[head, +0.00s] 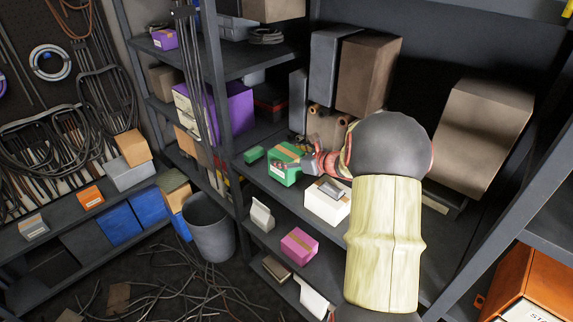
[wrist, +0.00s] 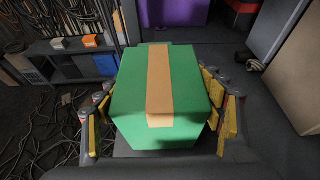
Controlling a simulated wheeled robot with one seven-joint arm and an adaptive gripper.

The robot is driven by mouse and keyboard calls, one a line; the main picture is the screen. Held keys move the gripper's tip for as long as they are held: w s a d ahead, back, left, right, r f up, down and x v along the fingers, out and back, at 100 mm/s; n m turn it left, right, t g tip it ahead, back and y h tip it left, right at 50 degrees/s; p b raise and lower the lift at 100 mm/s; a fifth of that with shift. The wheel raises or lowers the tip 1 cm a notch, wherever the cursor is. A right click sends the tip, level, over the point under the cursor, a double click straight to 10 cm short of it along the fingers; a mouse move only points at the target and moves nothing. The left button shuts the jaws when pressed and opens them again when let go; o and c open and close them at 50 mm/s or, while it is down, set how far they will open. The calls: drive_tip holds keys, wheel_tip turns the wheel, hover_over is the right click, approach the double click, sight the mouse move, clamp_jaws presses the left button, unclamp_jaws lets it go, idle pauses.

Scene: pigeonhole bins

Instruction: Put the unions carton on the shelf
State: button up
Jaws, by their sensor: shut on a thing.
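A green carton (head: 285,163) with a tan tape strip is held at the shelf (head: 262,178) in the head view. In the wrist view the green carton (wrist: 185,85) fills the middle, with finger pads along its left and right sides. My gripper (head: 297,165) is shut on this carton, which looks upright.
A white carton (head: 327,203) with a grey item on top stands right of the green one. A small green box (head: 253,154) is to its left. Brown and grey boxes (head: 368,75) stand behind. A pink box (head: 299,245) is on the shelf below, and a grey bin (head: 209,226) stands left.

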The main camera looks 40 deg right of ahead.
drive_tip(key=shift+f, duration=0.95)
drive_tip(key=shift+f+b, duration=0.2)
drive_tip(key=shift+b, duration=0.15)
drive_tip(key=o, duration=1.4)
drive_tip(key=shift+s, duration=0.1)
drive_tip(key=shift+o, duration=0.2)
